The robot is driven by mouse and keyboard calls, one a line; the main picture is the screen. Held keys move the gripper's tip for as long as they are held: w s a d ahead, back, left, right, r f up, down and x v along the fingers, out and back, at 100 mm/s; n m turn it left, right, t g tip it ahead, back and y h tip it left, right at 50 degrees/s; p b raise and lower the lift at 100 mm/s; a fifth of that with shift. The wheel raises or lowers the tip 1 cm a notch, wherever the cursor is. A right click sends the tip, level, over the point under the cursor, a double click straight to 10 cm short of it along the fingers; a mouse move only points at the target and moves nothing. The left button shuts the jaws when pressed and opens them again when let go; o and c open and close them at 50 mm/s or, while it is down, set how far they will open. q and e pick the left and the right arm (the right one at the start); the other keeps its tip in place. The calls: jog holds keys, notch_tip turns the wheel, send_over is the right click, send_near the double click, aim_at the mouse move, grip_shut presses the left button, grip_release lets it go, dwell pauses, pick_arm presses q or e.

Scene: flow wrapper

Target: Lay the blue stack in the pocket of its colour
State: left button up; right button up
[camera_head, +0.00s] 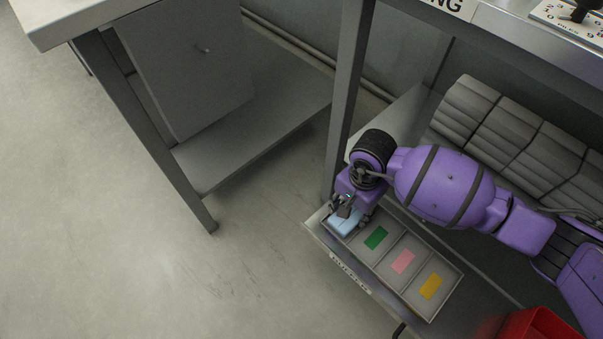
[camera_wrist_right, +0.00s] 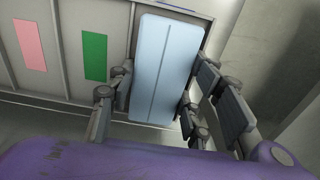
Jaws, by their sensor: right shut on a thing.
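The light blue stack (camera_head: 343,224) is at the leftmost pocket of the tray (camera_head: 372,288) in the head view. My right gripper (camera_head: 348,206) is shut on it from above. The right wrist view shows the stack (camera_wrist_right: 165,70) between the two fingers of my right gripper (camera_wrist_right: 158,98), one along each long side. The stack covers most of that pocket, beside the pocket with the green patch (camera_wrist_right: 95,56). I cannot tell whether the stack touches the pocket floor. My left gripper is not in view.
The other pockets have green (camera_head: 376,237), pink (camera_head: 403,262) and yellow (camera_head: 431,286) patches. A red bin (camera_head: 537,325) is at the lower right. A table post (camera_head: 349,100) stands just behind the tray's left end. Open floor lies to the left.

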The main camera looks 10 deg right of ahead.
dwell(0.6)
jog(key=shift+f, duration=0.1)
jog(key=o, duration=0.9)
jog(key=shift+o, duration=0.2)
notch_tip(320, 180, up, 12)
dwell(0.3)
